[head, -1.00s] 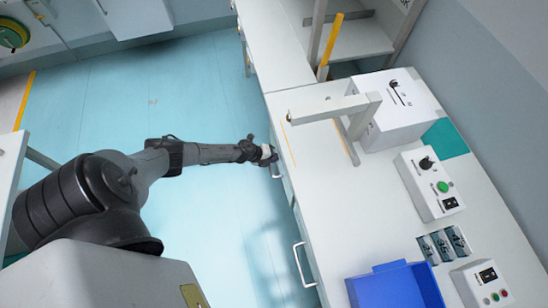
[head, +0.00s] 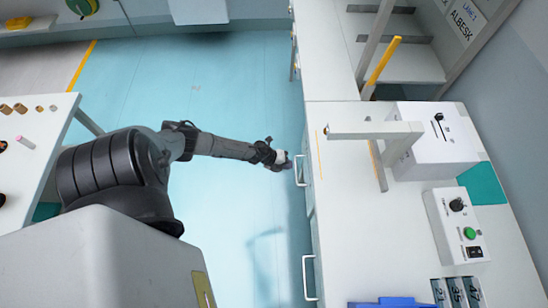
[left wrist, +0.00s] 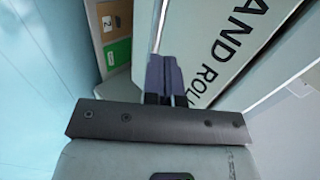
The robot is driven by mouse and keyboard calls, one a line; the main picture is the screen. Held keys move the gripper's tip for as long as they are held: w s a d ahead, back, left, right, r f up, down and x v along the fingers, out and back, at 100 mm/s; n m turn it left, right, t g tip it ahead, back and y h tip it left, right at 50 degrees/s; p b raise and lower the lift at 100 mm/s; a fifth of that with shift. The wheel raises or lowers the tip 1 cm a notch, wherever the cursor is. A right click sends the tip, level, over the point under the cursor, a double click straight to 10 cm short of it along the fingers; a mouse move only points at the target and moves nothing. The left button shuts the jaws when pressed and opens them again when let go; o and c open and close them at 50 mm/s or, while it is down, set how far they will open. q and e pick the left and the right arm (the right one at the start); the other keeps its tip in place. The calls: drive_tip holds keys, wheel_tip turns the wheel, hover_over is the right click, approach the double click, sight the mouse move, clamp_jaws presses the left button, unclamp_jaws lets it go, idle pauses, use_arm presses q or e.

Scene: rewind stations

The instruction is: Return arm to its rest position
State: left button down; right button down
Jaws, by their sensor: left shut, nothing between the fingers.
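My left arm reaches from the left across the blue floor to the front of the white bench. My left gripper (head: 284,163) is at the arm's end, close to an upper drawer handle (head: 300,171); I cannot tell whether they touch. In the left wrist view the two dark fingers (left wrist: 165,78) are together with nothing between them. A pale bar, probably the handle, shows just past the fingertips. A white front with the letters "AND ROLL" (left wrist: 232,45) is beside them. My right gripper is not in view.
The bench (head: 345,235) carries a post with a horizontal arm (head: 375,130), a white box (head: 435,145), a control box with a green button (head: 460,228) and a blue bin (head: 395,303). Another drawer handle (head: 306,278) sticks out. A table (head: 30,155) stands left. Floor (head: 235,90) between is clear.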

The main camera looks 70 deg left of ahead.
use_arm(q)
drive_tip(key=p+v, duration=0.1)
drive_tip(key=v, duration=0.6)
drive_tip(key=shift+r, duration=0.2)
drive_tip(key=shift+s+a, duration=0.1)
